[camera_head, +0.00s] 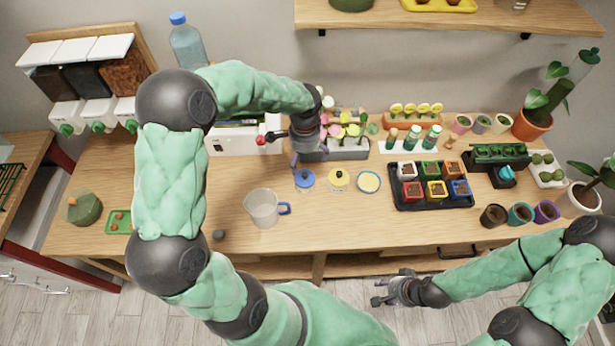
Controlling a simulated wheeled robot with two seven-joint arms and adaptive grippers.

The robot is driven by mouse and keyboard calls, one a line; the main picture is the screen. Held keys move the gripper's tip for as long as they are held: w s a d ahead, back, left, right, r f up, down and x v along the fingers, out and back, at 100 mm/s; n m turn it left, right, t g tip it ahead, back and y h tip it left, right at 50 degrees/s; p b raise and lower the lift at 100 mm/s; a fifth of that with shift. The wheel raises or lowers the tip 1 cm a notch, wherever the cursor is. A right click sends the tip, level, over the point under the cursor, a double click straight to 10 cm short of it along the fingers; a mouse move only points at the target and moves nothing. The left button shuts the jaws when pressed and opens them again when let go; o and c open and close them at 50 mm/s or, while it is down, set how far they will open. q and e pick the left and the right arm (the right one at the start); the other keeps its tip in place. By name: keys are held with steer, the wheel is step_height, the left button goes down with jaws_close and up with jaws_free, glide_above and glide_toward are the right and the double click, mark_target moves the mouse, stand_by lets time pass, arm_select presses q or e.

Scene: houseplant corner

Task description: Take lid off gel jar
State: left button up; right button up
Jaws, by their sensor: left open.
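Two small round jars stand near the middle of the table, one with a blue lid (305,179) and one with a yellow lid (340,178), each with a dark knob. A flat yellow disc with a blue rim (369,182) lies to their right. I cannot tell which of these is the gel jar. My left gripper (306,158) is open, pointing down just behind and above the blue-lidded jar, apart from it. My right gripper (380,292) is low in front of the table's front edge, away from the jars; its fingers are too small to read.
A clear measuring jug (263,208) with a blue handle stands left of the jars. A grey planter of flowers (338,149) is close behind them. A black tray (433,199) of coloured pots is to the right. The table in front of the jars is clear.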

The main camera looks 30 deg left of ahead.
mark_target(305, 174)
arm_select(q)
step_height(305, 174, down, 9)
steer(key=shift+s+f+b, duration=0.1)
steer(key=shift+f+b, duration=0.05)
steer(key=shift+b, duration=0.55)
steer(key=shift+d, duration=0.1)
steer(key=c, duration=1)
